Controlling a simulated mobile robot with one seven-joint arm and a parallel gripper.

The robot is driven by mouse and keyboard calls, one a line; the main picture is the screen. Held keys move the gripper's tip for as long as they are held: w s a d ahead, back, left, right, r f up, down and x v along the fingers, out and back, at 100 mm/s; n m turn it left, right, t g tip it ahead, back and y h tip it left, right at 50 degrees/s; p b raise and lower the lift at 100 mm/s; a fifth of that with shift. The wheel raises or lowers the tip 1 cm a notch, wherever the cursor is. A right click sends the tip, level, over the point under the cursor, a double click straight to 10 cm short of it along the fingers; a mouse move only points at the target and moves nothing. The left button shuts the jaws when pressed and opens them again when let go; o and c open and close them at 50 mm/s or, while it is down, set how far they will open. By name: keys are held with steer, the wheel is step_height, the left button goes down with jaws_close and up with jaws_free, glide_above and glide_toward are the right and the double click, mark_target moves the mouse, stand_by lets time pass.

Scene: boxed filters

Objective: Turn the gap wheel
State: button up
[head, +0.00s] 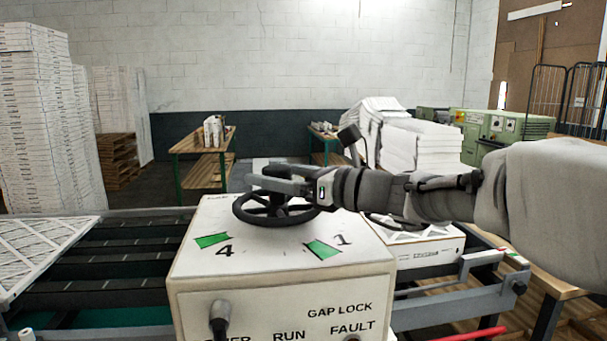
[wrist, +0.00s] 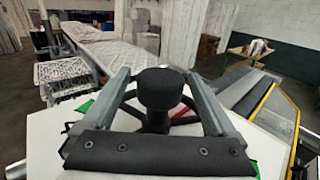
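The gap wheel (head: 240,211) is a black spoked handwheel lying flat on top of a white control box (head: 215,262). In the wrist view its spokes and rim (wrist: 184,124) show behind an upright black knob (wrist: 158,90). My gripper (head: 262,177) is over the wheel, reaching in from the right. In the wrist view my gripper (wrist: 157,76) has one finger on each side of the knob, with narrow gaps visible, so it looks open around it. Part of the wheel is hidden by my gripper. Green marks (head: 211,240) near "4" and "1" lie on the box top.
A lever (head: 219,318) stands out from the box front, above partly cut-off labels. A conveyor (head: 110,265) with a boxed filter (head: 40,245) lies left. Another white box (head: 430,250) is at right, beside a metal frame. Benches and stacked filters stand behind.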

jaws_close()
